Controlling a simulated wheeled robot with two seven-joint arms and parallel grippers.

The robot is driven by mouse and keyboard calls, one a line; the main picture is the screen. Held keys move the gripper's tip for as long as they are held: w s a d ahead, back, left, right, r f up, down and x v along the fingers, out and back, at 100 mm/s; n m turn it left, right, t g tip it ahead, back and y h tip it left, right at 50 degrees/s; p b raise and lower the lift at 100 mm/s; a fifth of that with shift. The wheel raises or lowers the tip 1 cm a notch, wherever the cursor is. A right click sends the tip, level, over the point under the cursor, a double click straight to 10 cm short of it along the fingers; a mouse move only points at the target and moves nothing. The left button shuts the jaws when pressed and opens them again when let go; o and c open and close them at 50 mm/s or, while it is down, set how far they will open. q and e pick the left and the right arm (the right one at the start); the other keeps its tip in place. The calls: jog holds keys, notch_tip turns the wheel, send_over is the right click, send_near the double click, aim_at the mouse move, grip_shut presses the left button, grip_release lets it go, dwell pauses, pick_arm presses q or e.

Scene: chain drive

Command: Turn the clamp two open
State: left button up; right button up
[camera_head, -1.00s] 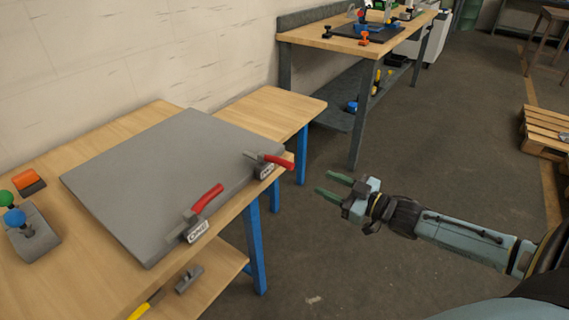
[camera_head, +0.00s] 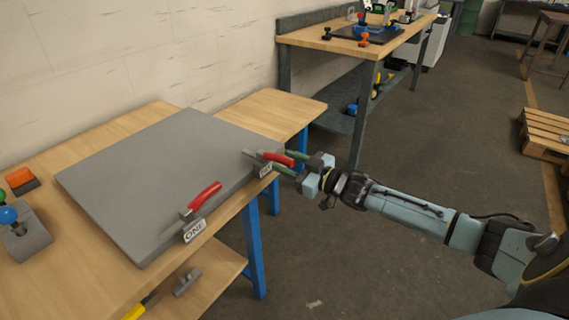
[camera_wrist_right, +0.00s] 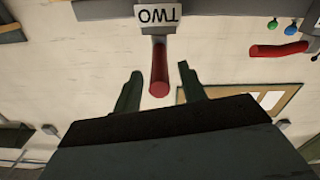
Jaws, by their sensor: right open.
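Clamp two has a red handle (camera_head: 277,159) and sits at the right edge of the grey plate (camera_head: 130,180) on the wooden bench. In the right wrist view its "TWO" label (camera_wrist_right: 158,15) appears upside down, with the red handle (camera_wrist_right: 159,70) pointing toward me between the fingers. My right gripper (camera_head: 287,162) is open with its green fingers at the handle's end; the wrist view shows the fingers (camera_wrist_right: 158,85) on either side of it, apart from it. Clamp one, with a red handle (camera_head: 205,196) and "ONE" label (camera_head: 194,230), is at the front edge. My left gripper is not in view.
Blue and green knobs on a grey block (camera_head: 27,238) and an orange item (camera_head: 20,179) stand at the bench's left. A second workbench (camera_head: 345,45) with parts is behind. A pallet (camera_head: 545,135) lies at right.

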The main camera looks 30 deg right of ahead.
jog(key=shift+w+a, duration=0.25)
jog(key=shift+w, duration=0.4)
grip_shut()
